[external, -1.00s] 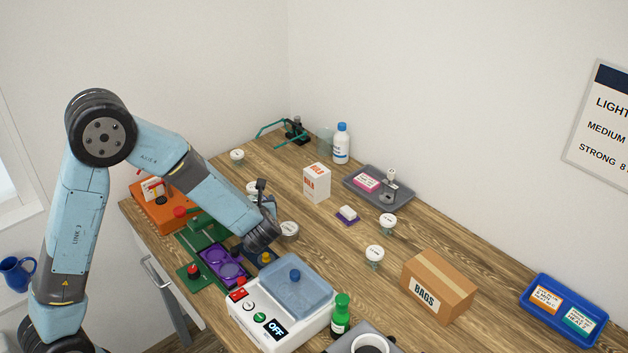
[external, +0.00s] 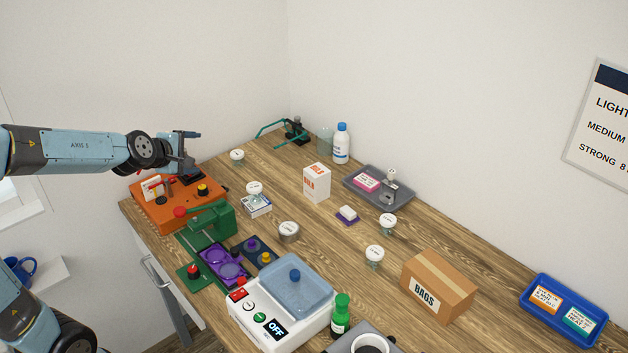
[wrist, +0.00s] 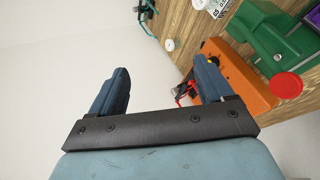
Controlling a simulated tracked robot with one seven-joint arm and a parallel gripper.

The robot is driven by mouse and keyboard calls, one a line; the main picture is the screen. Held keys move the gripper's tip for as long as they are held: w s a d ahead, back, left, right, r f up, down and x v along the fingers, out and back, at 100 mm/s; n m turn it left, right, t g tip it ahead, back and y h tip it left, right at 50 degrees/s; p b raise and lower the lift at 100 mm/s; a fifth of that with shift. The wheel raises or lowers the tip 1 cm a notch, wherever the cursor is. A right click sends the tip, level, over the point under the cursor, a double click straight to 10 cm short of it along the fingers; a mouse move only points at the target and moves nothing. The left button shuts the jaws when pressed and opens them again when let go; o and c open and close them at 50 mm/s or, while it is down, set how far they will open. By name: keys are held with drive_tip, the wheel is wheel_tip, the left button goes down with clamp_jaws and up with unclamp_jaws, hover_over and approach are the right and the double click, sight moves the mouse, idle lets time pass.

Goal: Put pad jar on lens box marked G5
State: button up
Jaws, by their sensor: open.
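A small clear jar with a white lid (external: 254,187) stands on or right behind a white and blue box (external: 257,207), near the table's left side; I cannot tell which. In the wrist view the marked box (wrist: 219,8) shows at the top edge, partly cut off, with a white lid (wrist: 201,3) beside it. Its mark looks like G5. Similar white-lidded jars stand at the back left (external: 237,155) and at the middle right (external: 388,219) (external: 374,251); their labels are too small to read. My gripper (wrist: 160,68) is open and empty, above the orange machine.
The orange machine (external: 160,213) and green press (external: 212,221) stand along the left edge. A round tin (external: 289,230), white carton (external: 317,182), grey tray (external: 352,178) and scale (external: 252,322) stand around the jar's area. Bare wood lies right of the box.

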drive_tip(key=s+a+m+g+y, duration=0.4)
drive_tip(key=s+a+m, duration=1.1)
drive_tip(key=s+a, duration=0.6)
drive_tip(key=shift+s+a+f+m+g+y, duration=0.3)
drive_tip(key=shift+s+a+f+g, duration=0.15)
drive_tip(key=shift+s, duration=0.75)
drive_tip(key=shift+o, duration=0.3)
